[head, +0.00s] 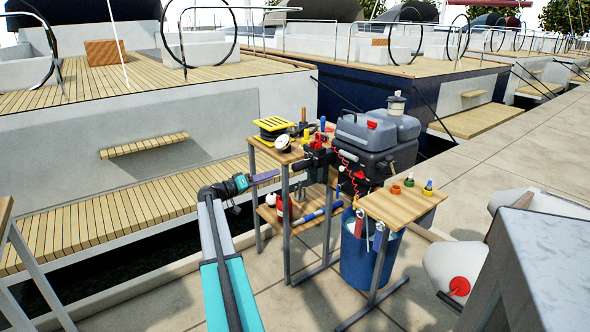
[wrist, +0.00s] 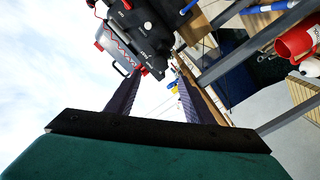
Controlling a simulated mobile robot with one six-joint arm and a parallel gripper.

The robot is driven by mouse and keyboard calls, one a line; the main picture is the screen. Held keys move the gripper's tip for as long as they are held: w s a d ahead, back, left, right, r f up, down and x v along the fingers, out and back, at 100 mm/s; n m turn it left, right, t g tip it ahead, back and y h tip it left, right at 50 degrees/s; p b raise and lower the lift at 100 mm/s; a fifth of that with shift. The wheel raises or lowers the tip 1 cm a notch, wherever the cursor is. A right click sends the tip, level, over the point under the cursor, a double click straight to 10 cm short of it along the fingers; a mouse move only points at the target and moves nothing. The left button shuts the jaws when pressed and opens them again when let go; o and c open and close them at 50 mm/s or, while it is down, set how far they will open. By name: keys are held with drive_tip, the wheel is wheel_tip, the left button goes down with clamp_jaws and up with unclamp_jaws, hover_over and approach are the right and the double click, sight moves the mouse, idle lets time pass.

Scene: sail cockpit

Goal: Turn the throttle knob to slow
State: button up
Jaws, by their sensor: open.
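The dark grey outboard motor (head: 375,150) stands on a metal stand right of centre in the head view. Its dark body (wrist: 140,32) shows tilted at the top of the wrist view, with red parts and small white markings. I cannot tell which part is the throttle knob or where it points. My gripper (head: 268,177) is left of the motor and apart from it, at the left of the stand. In the wrist view my gripper (wrist: 152,82) has its two dark purple fingers spread, with nothing between them.
A wooden shelf (head: 272,152) with a yellow-topped item (head: 273,125) sits above my gripper. A small wooden table (head: 402,207) with coloured caps and a blue bin (head: 365,262) stand right. White fenders (head: 455,268) lie at far right. Moored boats line the dock.

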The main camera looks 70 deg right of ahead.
sight(293, 168)
drive_tip(key=x, duration=1.2)
drive_tip(key=shift+s+d, duration=0.15)
drive_tip(key=shift+d, duration=0.2)
